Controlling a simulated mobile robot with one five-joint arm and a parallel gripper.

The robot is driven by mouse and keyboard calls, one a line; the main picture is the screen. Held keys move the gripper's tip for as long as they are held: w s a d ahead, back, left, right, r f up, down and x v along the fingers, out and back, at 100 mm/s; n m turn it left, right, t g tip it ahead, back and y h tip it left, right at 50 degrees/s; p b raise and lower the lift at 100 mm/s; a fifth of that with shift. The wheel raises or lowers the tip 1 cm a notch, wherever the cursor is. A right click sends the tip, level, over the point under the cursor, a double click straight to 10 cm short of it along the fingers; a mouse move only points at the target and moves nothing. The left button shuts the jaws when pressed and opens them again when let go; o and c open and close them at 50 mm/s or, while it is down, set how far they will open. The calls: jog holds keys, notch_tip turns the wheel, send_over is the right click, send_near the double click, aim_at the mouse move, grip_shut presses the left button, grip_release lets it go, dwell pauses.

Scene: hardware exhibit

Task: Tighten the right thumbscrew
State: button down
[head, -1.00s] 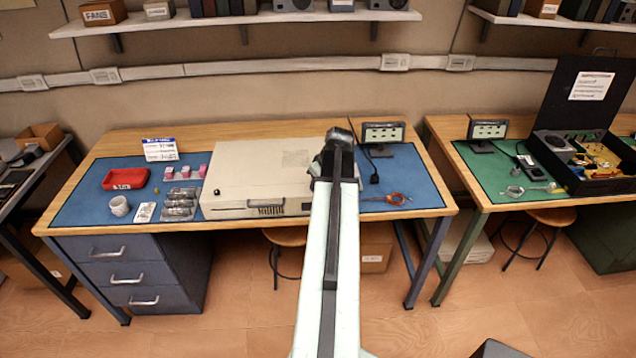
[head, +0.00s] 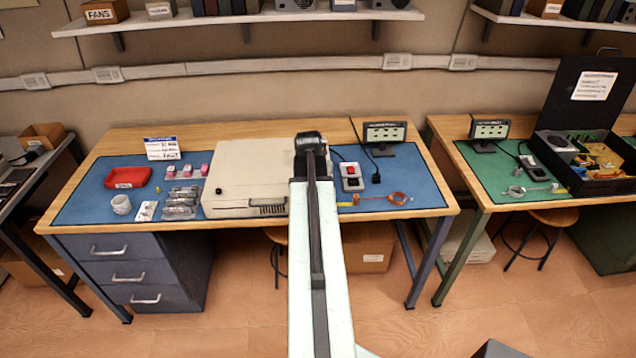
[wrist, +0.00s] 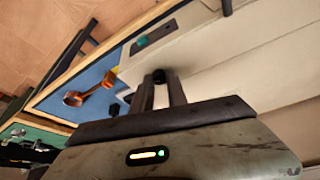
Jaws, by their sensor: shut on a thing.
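A beige computer case (head: 245,175) lies flat on the blue mat, and it fills much of the wrist view (wrist: 230,60). My gripper (wrist: 161,88) is shut on a small black thumbscrew (wrist: 158,75) at the case in the wrist view. The fingers hide part of the screw, so I cannot tell how far it is turned in. In the head view my arm covers the gripper, this thumbscrew and the case's right side. Another small dark thumbscrew (head: 218,191) shows at the left of the case's front.
A red tray (head: 127,177), a cup (head: 121,204) and metal parts (head: 181,203) stand at the left. A shelf (head: 240,20) hangs above.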

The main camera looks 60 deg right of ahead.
jog(key=m, duration=0.2)
jog(key=m+g, duration=0.1)
jog(key=shift+w+m, duration=0.3)
jog(key=shift+m, duration=0.1)
jog(key=m+g, duration=0.1)
jog(key=m, duration=0.2)
jog(key=shift+w+m+g, duration=0.2)
jog(key=shift+m+g, duration=0.1)
jog(key=shift+g, duration=0.1)
jog(key=m+g, duration=0.1)
jog(key=m, duration=0.2)
jog(key=shift+w+m+y, duration=0.15)
jog(key=shift+m+y, duration=0.15)
jog(key=shift+y, duration=0.1)
jog(key=shift+d+m+g+y, duration=0.1)
jog(key=shift+m+g+y, duration=0.45)
jog(key=shift+m, duration=1.05)
jog(key=c, duration=1.3)
grip_release()
jog(key=shift+w, duration=0.1)
